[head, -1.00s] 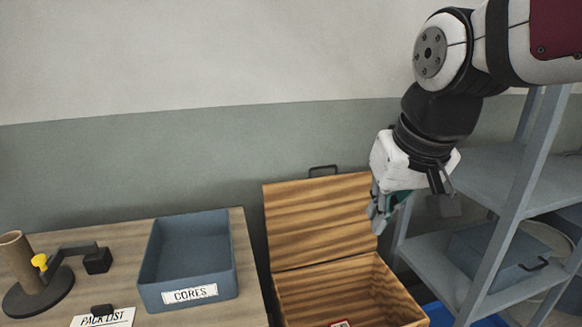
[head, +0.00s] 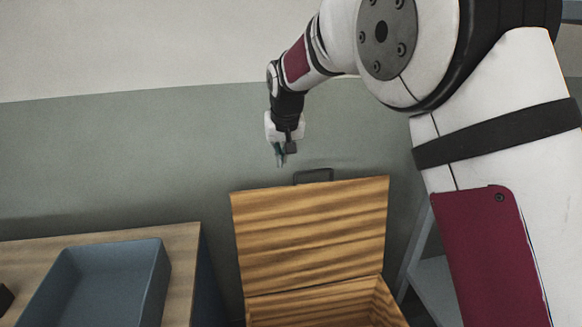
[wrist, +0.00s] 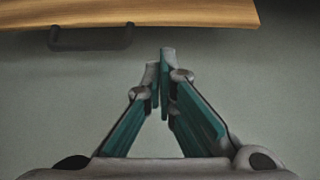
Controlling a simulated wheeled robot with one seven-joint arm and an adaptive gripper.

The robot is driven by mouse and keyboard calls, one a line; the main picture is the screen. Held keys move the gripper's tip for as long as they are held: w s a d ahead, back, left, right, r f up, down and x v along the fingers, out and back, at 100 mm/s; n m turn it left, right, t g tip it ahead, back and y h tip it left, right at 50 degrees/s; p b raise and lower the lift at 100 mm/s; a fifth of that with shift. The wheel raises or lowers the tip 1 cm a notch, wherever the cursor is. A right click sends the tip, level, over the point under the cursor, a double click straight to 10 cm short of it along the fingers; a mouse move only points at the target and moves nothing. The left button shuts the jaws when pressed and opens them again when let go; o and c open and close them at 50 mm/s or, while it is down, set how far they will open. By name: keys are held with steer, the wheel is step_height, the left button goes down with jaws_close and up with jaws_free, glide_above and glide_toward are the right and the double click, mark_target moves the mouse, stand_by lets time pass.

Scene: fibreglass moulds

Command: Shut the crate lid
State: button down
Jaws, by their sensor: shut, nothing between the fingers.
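The wooden crate (head: 330,309) stands with its striped wooden lid (head: 312,235) raised upright at the back. A dark handle (head: 313,175) sticks up from the lid's top edge. In the wrist view the lid's edge (wrist: 150,12) runs across the top, with the handle (wrist: 92,37) below it. My gripper (head: 281,162) is shut and empty, above and slightly left of the handle, apart from it. In the wrist view its green fingertips (wrist: 160,75) meet in the middle, with nothing between them.
A bench (head: 186,262) with a blue-grey tray (head: 62,295) stands left of the crate. A grey shelf (head: 428,285) is at the right, partly hidden by my arm. The grey-green wall (head: 120,160) is behind the crate.

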steer(key=x, duration=1)
